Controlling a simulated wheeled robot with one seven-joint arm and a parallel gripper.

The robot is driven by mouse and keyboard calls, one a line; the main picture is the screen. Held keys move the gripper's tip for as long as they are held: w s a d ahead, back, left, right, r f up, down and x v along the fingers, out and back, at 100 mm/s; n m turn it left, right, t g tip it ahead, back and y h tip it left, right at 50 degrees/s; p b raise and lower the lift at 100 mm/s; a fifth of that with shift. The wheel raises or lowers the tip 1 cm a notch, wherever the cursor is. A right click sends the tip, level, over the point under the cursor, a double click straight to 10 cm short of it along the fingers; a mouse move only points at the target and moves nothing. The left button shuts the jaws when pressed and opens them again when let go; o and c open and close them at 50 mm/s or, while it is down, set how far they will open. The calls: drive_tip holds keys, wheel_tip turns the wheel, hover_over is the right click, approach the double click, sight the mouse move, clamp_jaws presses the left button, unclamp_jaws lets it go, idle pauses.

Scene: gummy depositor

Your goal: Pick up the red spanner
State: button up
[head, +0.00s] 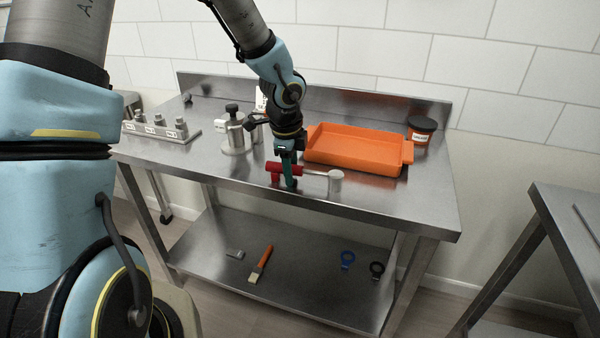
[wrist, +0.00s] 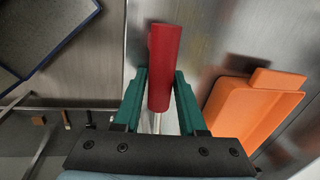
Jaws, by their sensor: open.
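The red spanner shows in the head view near the front edge of the steel table, with a red part (head: 275,176) at left and a grey shaft and end (head: 336,181) at right. In the wrist view its red part (wrist: 165,62) is in the middle, with a pale shaft below it. My gripper (head: 290,184) is down at the spanner, with green fingers. In the wrist view the open fingers of my gripper (wrist: 160,76) stand on both sides of the red part. I cannot tell whether either finger touches it.
An orange tray (head: 350,128) stands right behind the spanner, also at right in the wrist view (wrist: 235,116). A black-lidded jar (head: 421,130), a metal pot (head: 232,140) and a block with knobs (head: 160,132) share the table. The lower shelf (head: 300,280) holds several small tools.

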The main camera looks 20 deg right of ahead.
clamp_jaws()
idle(0.3)
idle(1.1)
